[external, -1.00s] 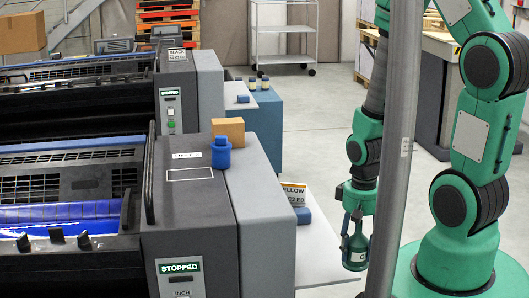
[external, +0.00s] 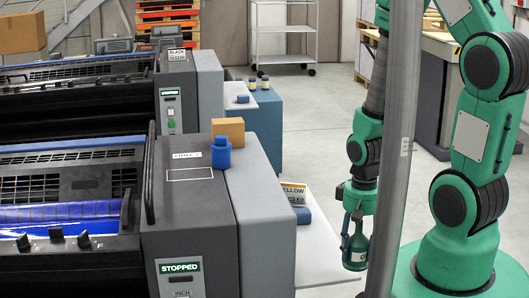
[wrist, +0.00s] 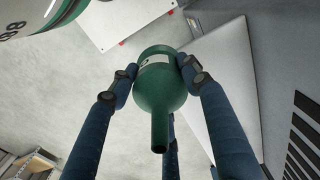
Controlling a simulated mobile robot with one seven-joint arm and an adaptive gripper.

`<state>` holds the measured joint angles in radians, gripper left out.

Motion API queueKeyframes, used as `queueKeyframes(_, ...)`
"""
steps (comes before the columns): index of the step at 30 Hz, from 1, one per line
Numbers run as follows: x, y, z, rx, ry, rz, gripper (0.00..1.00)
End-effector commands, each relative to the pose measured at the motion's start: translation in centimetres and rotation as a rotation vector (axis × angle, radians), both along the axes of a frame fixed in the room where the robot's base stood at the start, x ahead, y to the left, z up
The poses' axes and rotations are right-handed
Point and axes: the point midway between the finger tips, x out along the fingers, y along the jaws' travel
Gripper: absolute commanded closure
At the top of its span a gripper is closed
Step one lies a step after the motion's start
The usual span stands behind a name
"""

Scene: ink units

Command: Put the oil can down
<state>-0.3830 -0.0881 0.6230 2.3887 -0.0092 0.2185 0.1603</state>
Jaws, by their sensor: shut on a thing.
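The oil can is dark green with a pale label and a narrow spout. It shows low in the external view (external: 354,256), right of a pale shelf. In the wrist view the oil can (wrist: 161,97) sits between my blue fingers, its spout pointing toward the camera. My gripper (external: 355,236) points down and is shut on the can, holding it upright; it also shows in the wrist view (wrist: 158,76). Whether the can's base touches anything is hard to tell.
A blue bottle (external: 221,155) and an orange-brown box (external: 229,131) stand on the press. Open floor (external: 325,120) lies behind.

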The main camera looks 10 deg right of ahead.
Motion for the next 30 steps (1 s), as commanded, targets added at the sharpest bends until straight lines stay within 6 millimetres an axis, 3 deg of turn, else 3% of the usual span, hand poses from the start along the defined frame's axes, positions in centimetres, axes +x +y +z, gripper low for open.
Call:
queueKeyframes(8, 0.1, 0.1, 1.8, 0.002, -0.004, 0.000, 0.99)
queueKeyframes(14, 0.3, 0.1, 5.2, 0.003, -0.008, 0.000, 0.99)
queueKeyframes(30, 0.2, 0.1, 19.5, 0.003, -0.008, 0.000, 0.99)
